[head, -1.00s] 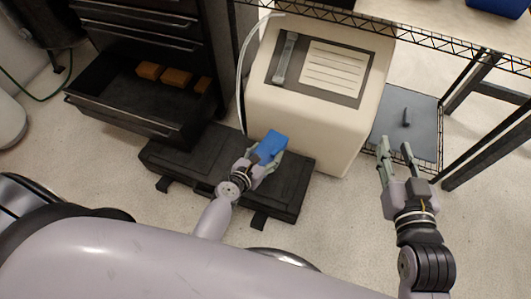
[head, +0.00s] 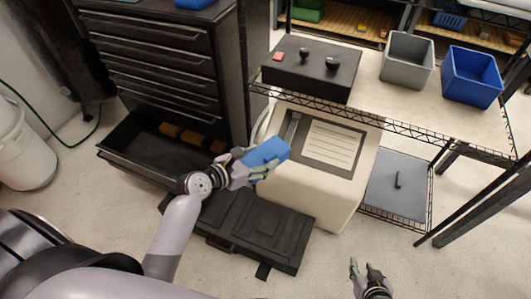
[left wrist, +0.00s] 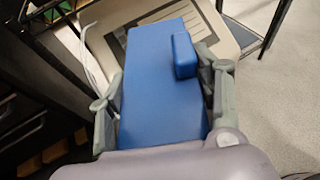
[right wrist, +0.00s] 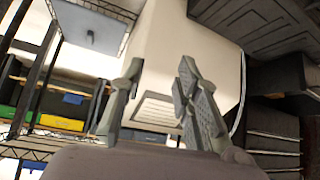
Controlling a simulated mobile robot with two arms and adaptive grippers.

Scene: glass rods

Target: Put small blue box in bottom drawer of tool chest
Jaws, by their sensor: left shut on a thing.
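The small blue box (head: 266,153) is held in my left gripper (head: 247,167), raised above the black case and in front of the white machine. In the left wrist view the blue box (left wrist: 160,85) fills the space between the two fingers. The tool chest (head: 165,50) stands at the left, dark grey. Its bottom drawer (head: 130,158) is pulled out, with several orange-brown blocks (head: 190,136) at its back. My left gripper is to the right of this drawer. My right gripper (head: 365,268) is low at the right, fingers apart and empty; it also shows in the right wrist view (right wrist: 160,80).
A black case (head: 255,225) lies on the floor before the drawer. A white machine (head: 310,185) stands beside it. A wire shelf (head: 430,100) holds a grey bin (head: 407,58), a blue bin (head: 470,78) and a black control box (head: 312,70). Open floor lies at the lower right.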

